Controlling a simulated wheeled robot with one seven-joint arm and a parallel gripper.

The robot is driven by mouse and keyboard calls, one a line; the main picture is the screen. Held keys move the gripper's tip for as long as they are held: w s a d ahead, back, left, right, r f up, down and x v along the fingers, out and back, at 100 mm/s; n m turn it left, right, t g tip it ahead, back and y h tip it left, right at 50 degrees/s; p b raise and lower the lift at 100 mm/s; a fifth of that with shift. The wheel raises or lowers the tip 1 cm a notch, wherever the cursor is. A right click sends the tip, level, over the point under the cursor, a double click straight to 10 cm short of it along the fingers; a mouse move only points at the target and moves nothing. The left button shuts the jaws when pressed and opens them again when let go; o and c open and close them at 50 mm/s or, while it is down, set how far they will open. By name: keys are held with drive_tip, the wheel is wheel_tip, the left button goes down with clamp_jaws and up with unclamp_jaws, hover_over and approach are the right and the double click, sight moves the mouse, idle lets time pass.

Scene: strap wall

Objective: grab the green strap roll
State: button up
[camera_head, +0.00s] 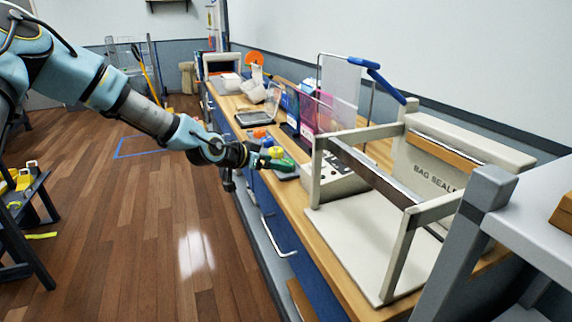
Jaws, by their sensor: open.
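My gripper (262,160) is at the end of my outstretched arm, at the front edge of the wooden bench, and it is open. A small green thing (279,164) shows right at its tip and looks like the green strap roll. It is partly hidden by the gripper, and I cannot tell whether the fingers touch it or are around it. A yellow round thing (276,152) is just behind the green one. Orange pieces (260,134) lie farther back on the bench.
A beige bag sealer frame (405,190) stands on the bench (300,205) to the right of my gripper. A dark flat item (289,175) lies close by. An orange roll (255,58) is at the far end.

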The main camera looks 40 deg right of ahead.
drive_tip(key=p+x, duration=0.1)
drive_tip(key=x, duration=0.3)
drive_tip(key=shift+d+p, duration=0.2)
drive_tip(key=shift+p, duration=0.1)
drive_tip(key=c, duration=1.4)
drive_tip(key=shift+c, duration=0.2)
